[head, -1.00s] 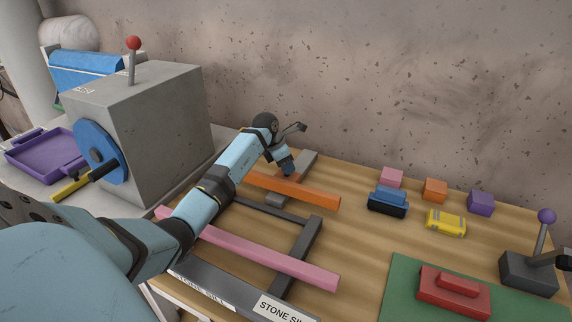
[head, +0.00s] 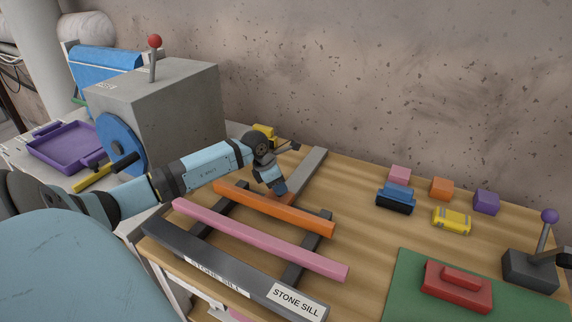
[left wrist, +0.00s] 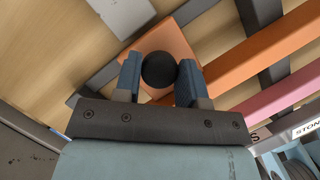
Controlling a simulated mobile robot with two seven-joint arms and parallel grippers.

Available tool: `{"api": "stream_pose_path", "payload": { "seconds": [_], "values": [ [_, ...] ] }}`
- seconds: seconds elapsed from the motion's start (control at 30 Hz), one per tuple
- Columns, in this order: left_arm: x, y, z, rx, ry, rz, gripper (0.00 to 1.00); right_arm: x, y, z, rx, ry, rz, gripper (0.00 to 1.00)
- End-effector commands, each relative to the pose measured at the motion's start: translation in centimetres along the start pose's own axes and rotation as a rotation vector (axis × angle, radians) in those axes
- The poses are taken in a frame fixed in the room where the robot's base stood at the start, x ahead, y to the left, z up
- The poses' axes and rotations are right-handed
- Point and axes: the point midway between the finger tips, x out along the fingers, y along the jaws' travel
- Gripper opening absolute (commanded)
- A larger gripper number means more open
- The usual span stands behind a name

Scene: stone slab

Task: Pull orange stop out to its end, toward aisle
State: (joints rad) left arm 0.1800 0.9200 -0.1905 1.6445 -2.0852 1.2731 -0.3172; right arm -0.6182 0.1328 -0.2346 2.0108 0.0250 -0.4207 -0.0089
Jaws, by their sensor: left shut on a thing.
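The orange stop is a long orange bar (head: 300,220) lying across two dark grey rails (head: 316,225) on the wooden top. In the left wrist view an orange plate (left wrist: 172,38) with a round black knob (left wrist: 159,70) shows beside the orange bar (left wrist: 262,52). My left gripper (head: 278,187) is at the back side of the bar. Its blue fingertips (left wrist: 159,78) are shut on the black knob, one on each side. The joint between plate and bar is hidden by a finger. My right gripper is not in view.
A pink bar (head: 260,238) lies parallel in front of the orange one, with a narrow gap. A dark sill (head: 200,255) labelled STONE SILL runs along the front. A grey machine (head: 185,105) with a blue wheel stands left. Small coloured blocks and a lever (head: 545,235) stand right.

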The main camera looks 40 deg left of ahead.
Motion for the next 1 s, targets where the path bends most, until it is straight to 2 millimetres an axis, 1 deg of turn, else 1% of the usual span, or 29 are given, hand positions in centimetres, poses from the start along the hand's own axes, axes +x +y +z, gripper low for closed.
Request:
{"api": "stream_pose_path", "payload": {
  "seconds": [0.03,0.07,0.23,0.43,0.47,0.5,0.57,0.87,0.97,1.0],
  "values": [
    [-0.7,-0.1,-0.2,0.002,-0.002,0.007,0.00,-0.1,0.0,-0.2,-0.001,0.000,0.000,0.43],
    [-0.7,-0.3,-0.3,0.001,-0.003,0.007,0.00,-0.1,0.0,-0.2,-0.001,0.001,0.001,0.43],
    [-0.7,-0.7,-0.7,0.001,-0.003,0.005,0.00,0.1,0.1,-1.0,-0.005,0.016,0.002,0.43],
    [-0.6,-0.8,-0.7,0.001,-0.002,0.002,0.00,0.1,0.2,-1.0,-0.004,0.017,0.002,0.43],
    [-0.6,-0.8,-0.7,0.001,-0.001,0.002,0.40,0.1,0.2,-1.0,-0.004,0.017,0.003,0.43],
    [-0.6,-0.8,-0.7,0.001,-0.001,0.002,0.49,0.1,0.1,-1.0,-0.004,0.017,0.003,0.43],
    [-0.6,-0.8,-0.7,0.001,-0.002,0.002,0.62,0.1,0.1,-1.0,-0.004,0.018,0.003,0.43],
    [-0.7,-0.8,-0.6,0.001,-0.004,0.003,0.62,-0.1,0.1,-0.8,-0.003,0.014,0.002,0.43],
    [-1.5,-0.7,-0.7,0.002,-0.004,0.004,0.62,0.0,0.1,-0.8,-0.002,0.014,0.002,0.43],
    [-2.0,-0.7,-0.7,0.002,-0.004,0.005,0.62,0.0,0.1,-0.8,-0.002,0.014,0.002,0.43]
  ]
}}
